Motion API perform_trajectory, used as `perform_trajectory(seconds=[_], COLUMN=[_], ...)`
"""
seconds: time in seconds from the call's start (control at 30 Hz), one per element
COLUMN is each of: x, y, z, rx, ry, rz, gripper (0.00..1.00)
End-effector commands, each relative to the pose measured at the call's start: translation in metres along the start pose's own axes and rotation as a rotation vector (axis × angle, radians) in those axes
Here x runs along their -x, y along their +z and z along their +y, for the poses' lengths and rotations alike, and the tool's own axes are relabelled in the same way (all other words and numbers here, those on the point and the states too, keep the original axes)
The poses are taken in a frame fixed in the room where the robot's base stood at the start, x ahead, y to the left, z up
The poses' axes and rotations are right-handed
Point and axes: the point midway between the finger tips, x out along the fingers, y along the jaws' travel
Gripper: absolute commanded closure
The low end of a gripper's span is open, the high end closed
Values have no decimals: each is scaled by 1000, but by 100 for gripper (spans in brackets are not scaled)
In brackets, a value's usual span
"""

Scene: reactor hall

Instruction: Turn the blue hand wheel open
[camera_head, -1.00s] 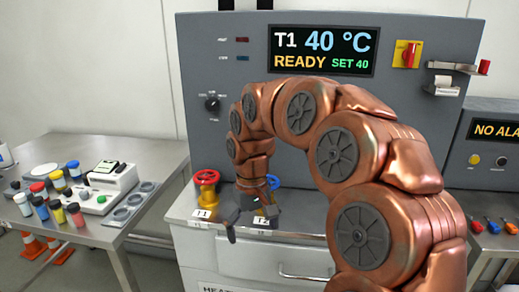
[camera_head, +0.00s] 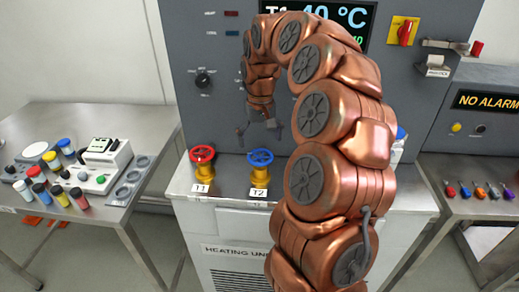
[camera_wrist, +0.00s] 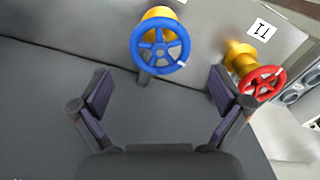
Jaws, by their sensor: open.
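The blue hand wheel (camera_head: 260,157) sits on a yellow valve body behind the T2 label on the heating unit's ledge. In the wrist view the blue wheel (camera_wrist: 160,46) is ahead of the fingertips, between their lines, with a white mark on its right rim. My gripper (camera_head: 259,130) is above the wheel in the head view. In the wrist view my gripper (camera_wrist: 162,88) has its fingers wide apart, with nothing between them and the wheel beyond the tips.
A red hand wheel (camera_head: 202,155) stands close to the left, by the T1 label; it shows near the right finger in the wrist view (camera_wrist: 263,84). The grey panel (camera_head: 215,110) rises behind. A side table (camera_head: 90,115) with bottles is at left.

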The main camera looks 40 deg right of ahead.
Motion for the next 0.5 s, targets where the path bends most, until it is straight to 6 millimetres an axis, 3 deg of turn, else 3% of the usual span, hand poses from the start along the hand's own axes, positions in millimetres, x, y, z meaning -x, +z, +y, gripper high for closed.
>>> perform_trajectory(seconds=[0.3,0.5], x=[-36,-46], y=[2,1], z=[0,0], rx=[0,1], ry=[0,-1], rz=[-8,-4], gripper=[0,0])
